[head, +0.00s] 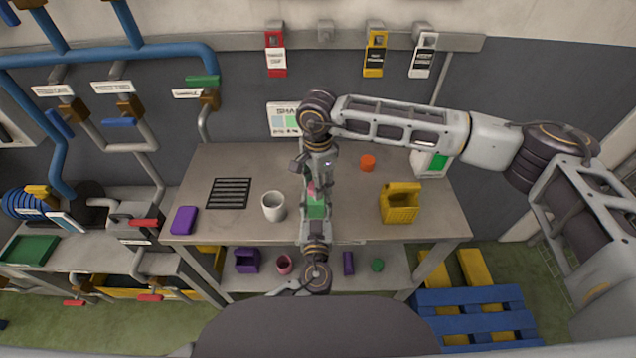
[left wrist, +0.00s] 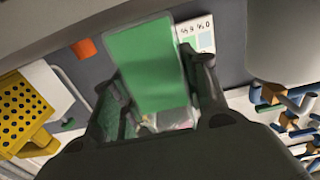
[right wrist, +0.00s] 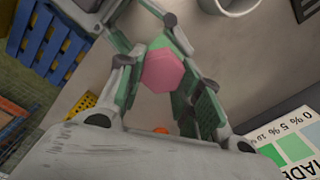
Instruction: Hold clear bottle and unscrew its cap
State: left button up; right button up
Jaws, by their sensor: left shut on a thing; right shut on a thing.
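The clear bottle (head: 316,208) is in the middle of the workbench and shows mostly green; its green side (left wrist: 146,66) fills the middle of the left wrist view, with see-through edges. My left gripper (head: 314,226) is shut on the bottle from the near side. The pink cap (head: 312,189) is at the bottle's upper end and shows as a pink hexagon in the right wrist view (right wrist: 162,70). My right gripper (head: 316,180) comes down from above and is shut on the cap. The join between cap and bottle is too small to make out.
A white mug (head: 273,206) and a purple block (head: 184,220) stand left on the workbench (head: 248,165). A yellow perforated holder (head: 400,203) and an orange cylinder (head: 367,163) stand right. A black grille (head: 229,193) lies at left. The front right of the bench is clear.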

dwell(0.4)
jog(key=shift+w+a+n, duration=0.1)
jog(key=shift+n, duration=2.9)
jog(key=shift+n, duration=0.3)
jog(key=shift+a+n, duration=0.2)
jog(key=shift+n, duration=2.5)
jog(key=o, duration=1.1)
jog(key=shift+o, duration=0.6)
